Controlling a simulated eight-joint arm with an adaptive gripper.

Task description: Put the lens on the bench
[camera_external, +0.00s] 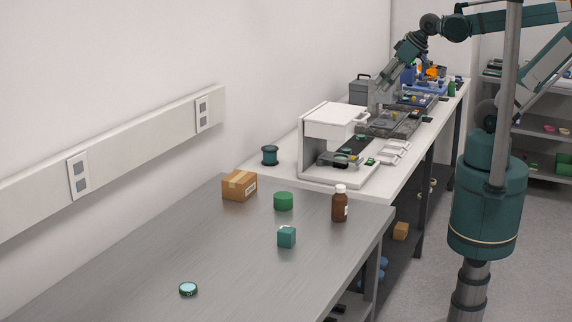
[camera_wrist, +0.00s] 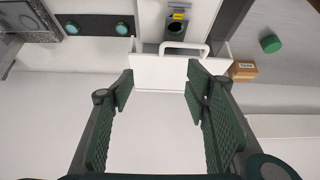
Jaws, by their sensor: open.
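My gripper (camera_wrist: 160,88) is open in the wrist view, with nothing between its fingers. In the external view the end of my arm reaches down over the far white bench (camera_external: 285,160), where the fingers are hard to make out. A small round disc with a pale blue face and dark rim (camera_external: 188,289), which looks like a lens, lies on the grey metal bench (camera_external: 130,260), far from my gripper. Two teal round pieces (camera_wrist: 71,29) (camera_wrist: 122,29) sit on a dark strip (camera_wrist: 97,22) in the wrist view. I cannot tell whether these are lenses.
A white instrument (camera_external: 330,125) stands on the white bench; its handle (camera_wrist: 181,48) shows ahead of my fingers.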

